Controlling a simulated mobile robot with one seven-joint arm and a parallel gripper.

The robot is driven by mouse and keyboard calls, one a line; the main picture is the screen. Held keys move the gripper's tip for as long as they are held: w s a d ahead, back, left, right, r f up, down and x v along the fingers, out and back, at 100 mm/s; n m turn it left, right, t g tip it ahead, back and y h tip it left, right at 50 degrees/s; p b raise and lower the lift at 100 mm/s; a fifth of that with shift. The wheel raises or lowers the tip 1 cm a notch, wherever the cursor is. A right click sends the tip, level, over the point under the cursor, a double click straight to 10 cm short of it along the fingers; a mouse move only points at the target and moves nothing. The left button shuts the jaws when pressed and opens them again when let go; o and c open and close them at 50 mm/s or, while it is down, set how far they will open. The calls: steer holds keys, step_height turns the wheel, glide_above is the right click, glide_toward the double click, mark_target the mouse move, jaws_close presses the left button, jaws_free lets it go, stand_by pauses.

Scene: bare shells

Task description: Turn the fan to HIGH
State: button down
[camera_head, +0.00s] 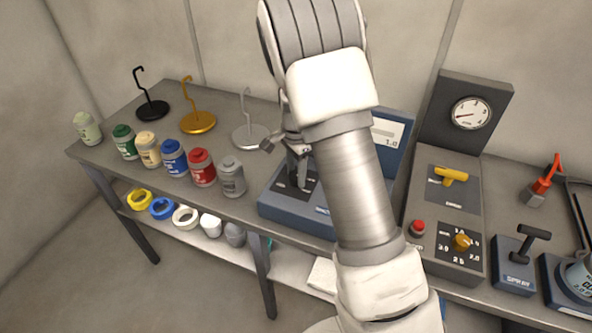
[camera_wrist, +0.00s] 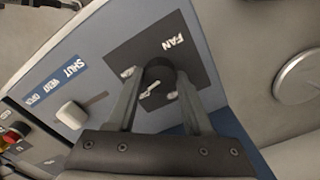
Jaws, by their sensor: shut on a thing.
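The dark round fan knob (camera_wrist: 158,76) sits on a black plate marked FAN (camera_wrist: 181,43) in the wrist view. A light pointer mark shows on the knob. The small setting labels around it are partly covered by my fingers, so I cannot read its setting. My gripper (camera_wrist: 157,88) has one finger on each side of the knob and is shut on it. In the head view my gripper (camera_head: 297,158) is over the blue control box (camera_head: 283,213), and my arm hides much of that box.
Next to the fan plate is a white slider (camera_wrist: 72,114) by a blue SHUT/VENT/OPEN label. Paint jars (camera_head: 202,168) and hook stands (camera_head: 198,122) stand left of the box. A grey console (camera_head: 442,190) with a gauge stands to the right.

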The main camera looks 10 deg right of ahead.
mark_target(296, 175)
steer(key=m+p, duration=0.1)
steer(key=m, duration=0.3)
steer(key=shift+r+p, duration=0.15)
steer(key=shift+p, duration=0.15)
steer(key=shift+m+p, duration=0.65)
steer(key=shift+m, duration=1.25)
steer(key=shift+c, duration=1.5)
jaws_free()
step_height(296, 175, up, 17)
steer(key=shift+r, duration=0.15)
